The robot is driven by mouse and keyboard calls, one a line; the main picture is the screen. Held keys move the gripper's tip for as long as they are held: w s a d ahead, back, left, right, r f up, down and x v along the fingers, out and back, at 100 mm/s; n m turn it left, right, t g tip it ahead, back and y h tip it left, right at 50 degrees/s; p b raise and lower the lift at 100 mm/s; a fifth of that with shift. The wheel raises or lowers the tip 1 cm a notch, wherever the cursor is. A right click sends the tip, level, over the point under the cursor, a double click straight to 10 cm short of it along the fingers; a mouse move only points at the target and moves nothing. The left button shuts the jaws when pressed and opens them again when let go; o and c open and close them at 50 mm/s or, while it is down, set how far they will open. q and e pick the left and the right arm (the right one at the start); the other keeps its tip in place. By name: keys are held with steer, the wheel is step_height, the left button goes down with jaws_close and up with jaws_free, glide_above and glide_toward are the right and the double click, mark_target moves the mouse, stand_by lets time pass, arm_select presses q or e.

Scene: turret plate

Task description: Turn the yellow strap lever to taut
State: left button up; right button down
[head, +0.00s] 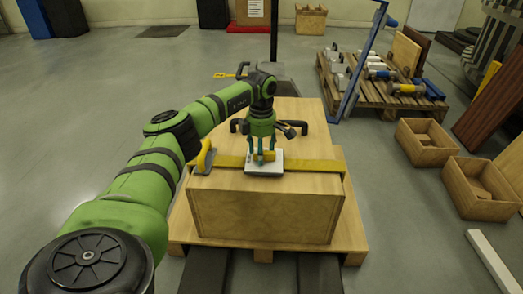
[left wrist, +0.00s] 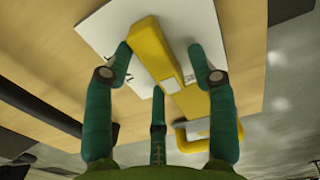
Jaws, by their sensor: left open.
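The yellow strap lever (left wrist: 152,50) is a blocky bar on a white plate (head: 264,168). The plate sits on a yellow strap (head: 315,166) that runs across a wooden crate (head: 265,212). My left gripper (head: 262,160) points down over the plate, with its fingers around the lever. In the left wrist view my left gripper (left wrist: 158,52) is open, one finger on each side of the lever and a third finger below. The left finger is very close to the lever; I cannot tell whether it touches. In the head view the fingers partly hide the lever.
The crate stands on a wooden pallet (head: 352,232). A yellow end piece (head: 205,158) is at the strap's left end. At the right are a loaded pallet (head: 385,98) and open wooden boxes (head: 425,143). The floor at the left is clear beyond my arm.

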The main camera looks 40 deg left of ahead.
arm_select(q)
jaws_close()
